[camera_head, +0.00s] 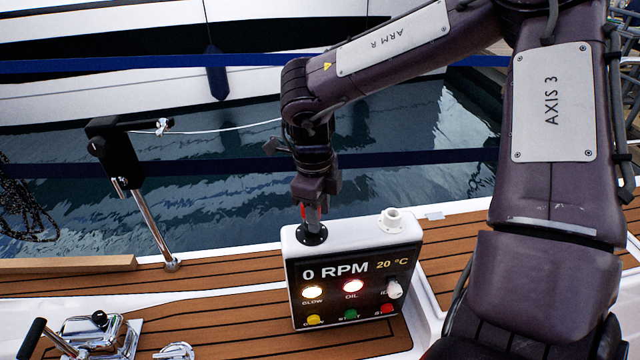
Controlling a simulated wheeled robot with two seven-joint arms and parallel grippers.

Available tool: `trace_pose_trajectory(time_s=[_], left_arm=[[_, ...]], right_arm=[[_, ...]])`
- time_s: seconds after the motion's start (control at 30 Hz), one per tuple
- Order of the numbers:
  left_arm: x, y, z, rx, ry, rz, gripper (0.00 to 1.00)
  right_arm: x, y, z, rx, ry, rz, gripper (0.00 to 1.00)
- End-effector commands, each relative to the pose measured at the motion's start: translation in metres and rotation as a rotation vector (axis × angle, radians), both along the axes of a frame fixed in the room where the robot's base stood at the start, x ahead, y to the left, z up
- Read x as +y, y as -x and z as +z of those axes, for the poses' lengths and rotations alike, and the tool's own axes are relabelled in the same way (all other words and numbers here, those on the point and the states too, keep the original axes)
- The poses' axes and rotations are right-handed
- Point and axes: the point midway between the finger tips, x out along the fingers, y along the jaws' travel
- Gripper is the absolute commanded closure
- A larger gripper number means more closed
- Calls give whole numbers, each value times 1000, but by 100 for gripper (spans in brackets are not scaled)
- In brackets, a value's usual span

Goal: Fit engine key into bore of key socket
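My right gripper (314,196) points down over the left top of the white-edged engine panel (352,255). Its dark fingers are closed around a short grey shaft with a red mark, which I take to be the engine key (312,216). The shaft's lower end meets a round black collar on the panel top, apparently the key socket (311,234). The key stands nearly upright. Its tip and the bore are hidden, so I cannot tell how deep it sits. My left gripper is out of view.
A white round fitting (394,219) stands on the panel's right top. A steel post (153,226) with a black head stands left. A chrome lever unit (90,336) lies at lower left. Water lies beyond the teak deck.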

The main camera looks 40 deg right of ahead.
Motion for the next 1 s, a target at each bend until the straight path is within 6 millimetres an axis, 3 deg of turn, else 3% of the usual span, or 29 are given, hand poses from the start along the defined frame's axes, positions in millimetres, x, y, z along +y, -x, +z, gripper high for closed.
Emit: trace_pose_trajectory(time_s=[0.03, 0.3, 0.5, 0.8, 1.0], left_arm=[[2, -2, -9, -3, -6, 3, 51], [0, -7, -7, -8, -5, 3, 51], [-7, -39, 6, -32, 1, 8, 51], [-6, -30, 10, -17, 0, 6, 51], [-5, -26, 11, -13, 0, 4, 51]], right_arm=[[1, -1, -8, -2, -1, 1, 60], [1, -1, -7, -3, -3, 3, 60], [1, -1, -7, -4, -3, 3, 60], [-5, 0, 57, -11, -7, 1, 60], [-8, 0, 75, -9, -11, 1, 60]])
